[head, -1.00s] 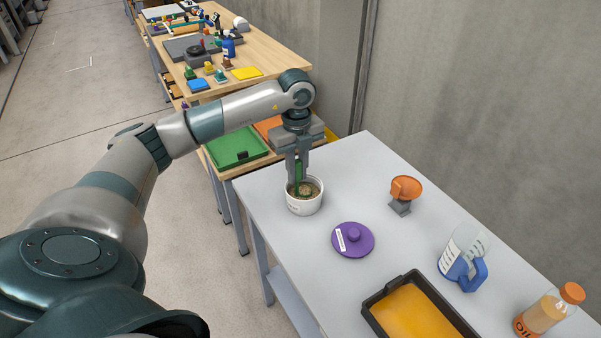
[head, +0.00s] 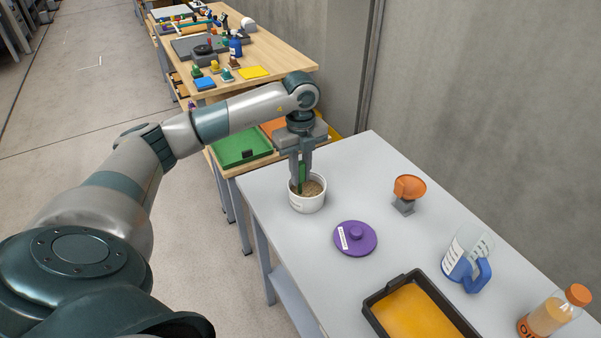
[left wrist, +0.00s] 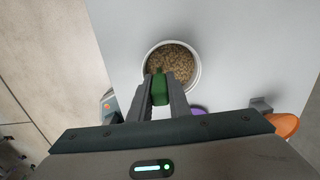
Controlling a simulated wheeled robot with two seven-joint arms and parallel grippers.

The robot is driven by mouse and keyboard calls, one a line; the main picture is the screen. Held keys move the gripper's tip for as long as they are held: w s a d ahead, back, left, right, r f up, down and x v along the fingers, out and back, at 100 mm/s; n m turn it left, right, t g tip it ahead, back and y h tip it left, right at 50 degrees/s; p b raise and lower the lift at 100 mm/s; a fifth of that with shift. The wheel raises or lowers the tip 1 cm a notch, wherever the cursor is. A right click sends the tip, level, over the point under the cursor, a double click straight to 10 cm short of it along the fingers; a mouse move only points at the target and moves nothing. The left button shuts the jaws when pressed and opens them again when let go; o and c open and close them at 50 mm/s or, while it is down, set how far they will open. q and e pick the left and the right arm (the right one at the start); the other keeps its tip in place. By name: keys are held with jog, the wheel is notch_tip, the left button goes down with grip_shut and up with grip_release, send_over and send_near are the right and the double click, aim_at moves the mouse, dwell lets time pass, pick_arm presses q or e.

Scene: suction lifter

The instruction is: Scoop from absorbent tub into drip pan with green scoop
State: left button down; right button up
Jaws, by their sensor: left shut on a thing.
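A white absorbent tub (head: 308,203) with brown granules stands near the left end of the grey table. It also shows in the left wrist view (left wrist: 196,62). My left gripper (head: 301,182) is shut on the green scoop (head: 302,176), pointing down over the tub. The scoop's green handle shows between the fingers in the left wrist view (left wrist: 159,90). The scoop's lower end is hidden, so I cannot tell how deep it is or whether it holds granules. The black drip pan (head: 372,317) with orange-yellow inside lies at the front of the table. My right gripper is not in view.
A purple lid (head: 354,239) lies between tub and pan. An orange funnel on a grey stand (head: 409,190), a blue-handled jug (head: 465,262) and an oil bottle (head: 548,314) stand along the right. A wooden table (head: 270,88) with several items is behind.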

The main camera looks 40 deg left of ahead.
aim_at(300, 162)
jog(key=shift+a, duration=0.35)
pick_arm(q)
jog(key=shift+r, duration=0.1)
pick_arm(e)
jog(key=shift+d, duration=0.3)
